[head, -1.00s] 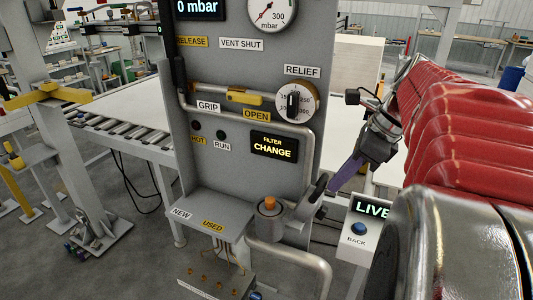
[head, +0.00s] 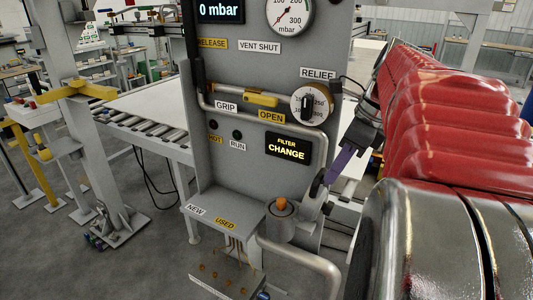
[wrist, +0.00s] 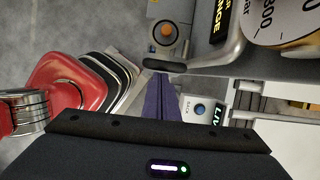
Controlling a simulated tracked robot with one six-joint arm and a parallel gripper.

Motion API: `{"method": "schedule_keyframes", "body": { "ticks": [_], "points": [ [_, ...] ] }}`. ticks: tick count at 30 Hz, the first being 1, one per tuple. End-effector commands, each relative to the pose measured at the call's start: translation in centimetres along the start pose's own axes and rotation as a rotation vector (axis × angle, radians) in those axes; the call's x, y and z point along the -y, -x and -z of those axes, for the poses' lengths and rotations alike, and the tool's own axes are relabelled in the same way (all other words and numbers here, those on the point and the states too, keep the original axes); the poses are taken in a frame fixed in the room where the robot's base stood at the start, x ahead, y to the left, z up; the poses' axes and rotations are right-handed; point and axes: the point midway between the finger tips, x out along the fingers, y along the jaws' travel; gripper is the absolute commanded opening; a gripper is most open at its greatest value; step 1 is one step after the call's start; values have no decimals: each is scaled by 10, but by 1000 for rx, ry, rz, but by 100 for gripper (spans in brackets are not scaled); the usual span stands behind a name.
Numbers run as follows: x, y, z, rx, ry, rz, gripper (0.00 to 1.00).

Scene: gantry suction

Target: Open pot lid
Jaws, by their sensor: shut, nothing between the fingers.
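The filter pot (head: 280,227) is a short grey cylinder beside the small shelf on the grey panel. Its lid has an orange knob (head: 281,203) on top and looks seated on the pot. A dark clamp-like part stands just right of the pot. My gripper (head: 329,181) has purple fingers, shut and empty, above and to the right of the pot, apart from the knob. In the wrist view the knob (wrist: 166,30) lies beyond the fingertips (wrist: 168,80), with a black grip end (wrist: 165,65) between them in the picture.
The panel (head: 225,160) rises behind the pot, with a silver rail (head: 323,140) and a dial (head: 311,103). A thick pipe (head: 310,262) curves away low on the right. The shelf (head: 222,207) marked NEW and USED is bare on top. A conveyor (head: 150,130) stands at left.

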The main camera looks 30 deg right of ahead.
Motion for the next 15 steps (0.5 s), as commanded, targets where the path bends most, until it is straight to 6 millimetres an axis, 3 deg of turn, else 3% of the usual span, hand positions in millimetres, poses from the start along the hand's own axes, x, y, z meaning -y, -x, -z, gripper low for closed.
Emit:
{"method": "schedule_keyframes", "body": {
  "ticks": [15],
  "points": [
    [2,3,10,0,-3,1,0]
  ]
}}
